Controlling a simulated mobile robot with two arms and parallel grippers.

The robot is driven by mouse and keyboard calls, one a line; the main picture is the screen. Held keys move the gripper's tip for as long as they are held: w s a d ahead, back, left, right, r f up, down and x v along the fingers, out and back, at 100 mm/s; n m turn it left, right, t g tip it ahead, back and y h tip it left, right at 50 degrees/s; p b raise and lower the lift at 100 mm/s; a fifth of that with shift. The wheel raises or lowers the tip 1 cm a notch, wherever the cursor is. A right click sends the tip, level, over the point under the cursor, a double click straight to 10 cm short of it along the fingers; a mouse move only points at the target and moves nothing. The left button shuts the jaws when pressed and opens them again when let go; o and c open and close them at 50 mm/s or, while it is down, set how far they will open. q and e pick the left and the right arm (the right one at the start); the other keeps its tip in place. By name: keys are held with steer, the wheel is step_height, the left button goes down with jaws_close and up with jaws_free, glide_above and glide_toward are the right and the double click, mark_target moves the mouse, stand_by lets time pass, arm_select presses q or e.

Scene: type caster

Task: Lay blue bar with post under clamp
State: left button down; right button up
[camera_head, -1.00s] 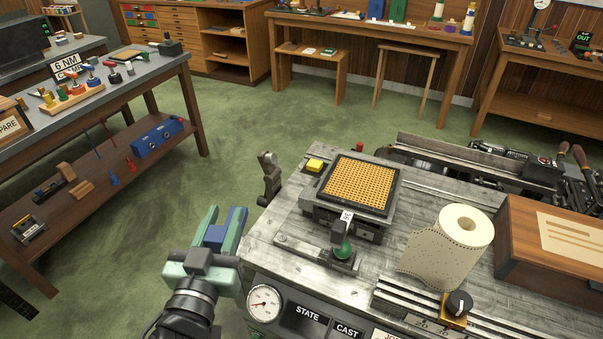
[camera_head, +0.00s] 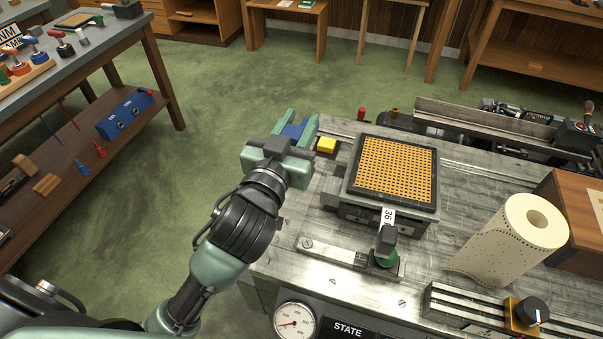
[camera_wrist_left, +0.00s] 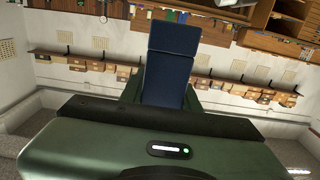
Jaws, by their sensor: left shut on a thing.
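My left gripper (camera_head: 297,136) is at the left end of the caster's metal top, near its back left corner. It is shut on the blue bar (camera_head: 293,131), and part of the bar shows between the green fingers. In the left wrist view the bar (camera_wrist_left: 170,80) is a flat dark blue block pointing away from the palm. I cannot make out its post. A dark piece with a green knob (camera_head: 385,258) and a white tag "36" stands at the front of the yellow grid block (camera_head: 397,169). I cannot tell whether it is the clamp. My right gripper is out of view.
A yellow block (camera_head: 326,145) sits just right of the gripper. A flat metal strip (camera_head: 330,250) lies along the front of the top. A paper roll (camera_head: 510,240) stands to the right. A side bench (camera_head: 75,50) is at the left, with green floor between.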

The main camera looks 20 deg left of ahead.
arm_select(q)
step_height(320, 180, down, 14)
steer(key=shift+a+r+b, duration=0.15)
steer(key=shift+r+b, duration=0.05)
steer(key=shift+b, duration=0.9)
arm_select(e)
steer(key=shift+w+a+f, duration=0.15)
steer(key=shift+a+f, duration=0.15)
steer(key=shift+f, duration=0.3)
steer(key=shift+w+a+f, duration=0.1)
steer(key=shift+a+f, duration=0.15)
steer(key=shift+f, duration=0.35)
